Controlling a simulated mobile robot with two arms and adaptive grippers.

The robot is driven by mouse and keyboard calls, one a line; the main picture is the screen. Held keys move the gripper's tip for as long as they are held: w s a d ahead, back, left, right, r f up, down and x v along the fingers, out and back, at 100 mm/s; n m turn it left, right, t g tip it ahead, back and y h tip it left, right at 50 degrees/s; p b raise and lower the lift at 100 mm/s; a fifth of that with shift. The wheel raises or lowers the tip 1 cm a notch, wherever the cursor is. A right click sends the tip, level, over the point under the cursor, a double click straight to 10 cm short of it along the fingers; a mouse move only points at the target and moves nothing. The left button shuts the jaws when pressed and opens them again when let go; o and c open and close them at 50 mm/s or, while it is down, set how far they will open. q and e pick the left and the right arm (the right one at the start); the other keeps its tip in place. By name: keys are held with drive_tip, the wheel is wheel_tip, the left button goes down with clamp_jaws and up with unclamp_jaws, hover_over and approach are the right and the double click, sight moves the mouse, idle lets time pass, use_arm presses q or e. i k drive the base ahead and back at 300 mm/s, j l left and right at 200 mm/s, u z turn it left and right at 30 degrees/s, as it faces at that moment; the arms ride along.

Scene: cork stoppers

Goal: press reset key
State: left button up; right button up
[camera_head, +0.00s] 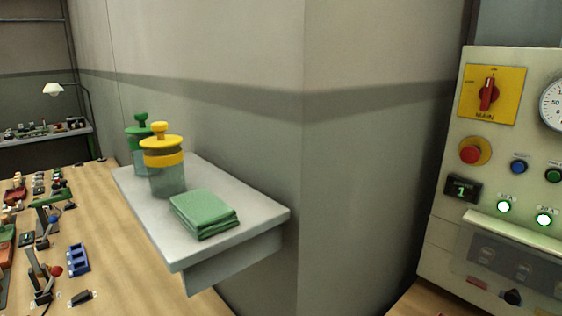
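A pale control panel (446,226) stands at the right edge of the head view, partly cut off. It has a blue button (518,167) with a small label above it that I cannot read for sure. Beside it is a dark green button (553,175). A red mushroom button (470,154) on a yellow plate sits to the left of the blue one. Two lit green lamps, one (503,206) and another (543,219), glow below. A small display (462,189) reads 1. No key labelled reset can be read for certain. Neither gripper is in view.
A red rotary switch (488,94) and part of a gauge (553,102) are higher on the panel. A grey wall shelf (184,259) holds a yellow-lidded jar (166,179), a green-lidded jar (139,131) and folded green cloths (204,214). A cluttered wooden table (126,265) is at left.

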sight(518, 167)
drive_tip(key=l+z, duration=0.1)
drive_tip(key=z, duration=0.3)
drive_tip(key=l+z, duration=0.1)
drive_tip(key=z, duration=0.25)
drive_tip(key=l+z, duration=0.1)
drive_tip(key=z, duration=0.3)
drive_tip(key=u, duration=0.45)
